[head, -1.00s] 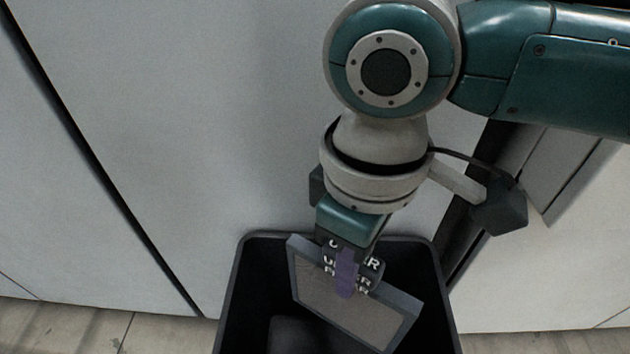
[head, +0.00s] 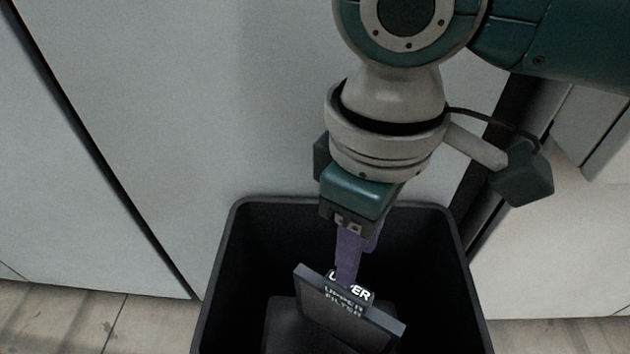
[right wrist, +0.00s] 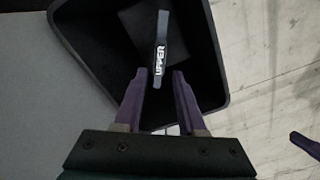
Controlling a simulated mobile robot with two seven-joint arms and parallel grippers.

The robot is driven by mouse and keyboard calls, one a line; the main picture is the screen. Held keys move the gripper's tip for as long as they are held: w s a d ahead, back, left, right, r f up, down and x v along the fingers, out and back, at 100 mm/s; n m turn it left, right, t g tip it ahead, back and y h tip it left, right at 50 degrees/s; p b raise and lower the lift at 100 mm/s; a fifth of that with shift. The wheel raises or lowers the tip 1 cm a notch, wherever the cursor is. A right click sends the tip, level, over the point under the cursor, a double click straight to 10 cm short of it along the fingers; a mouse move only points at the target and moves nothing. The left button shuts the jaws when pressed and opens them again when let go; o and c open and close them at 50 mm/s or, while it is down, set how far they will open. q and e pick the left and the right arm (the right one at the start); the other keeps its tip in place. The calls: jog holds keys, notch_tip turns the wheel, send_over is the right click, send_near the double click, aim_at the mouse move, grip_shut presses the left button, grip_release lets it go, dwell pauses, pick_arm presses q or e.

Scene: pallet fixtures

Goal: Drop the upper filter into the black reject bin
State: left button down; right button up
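The upper filter (head: 345,312), a thin dark grey panel with a tab lettered "UPPER FILTER", is tilted inside the opening of the black reject bin (head: 222,260). It also shows nearly edge-on in the right wrist view (right wrist: 161,40), beyond my fingertips. My right gripper (head: 347,275) points down into the bin. In the right wrist view its purple fingers (right wrist: 158,74) are spread apart with a gap on both sides of the filter. The filter looks free of the fingers. A purple piece like my fingers, seemingly of my left gripper, shows at the right edge there.
A pale wall panel (head: 130,110) stands behind the bin, with a dark seam at left. A dark upright strip and light panels are at right. Wood-look floor (head: 60,325) shows at lower left. A greyer patch shows on the bin's bottom.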

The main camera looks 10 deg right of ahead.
jog(key=shift+o, duration=1.3)
notch_tip(320, 180, up, 10)
jog(key=p, duration=0.5)
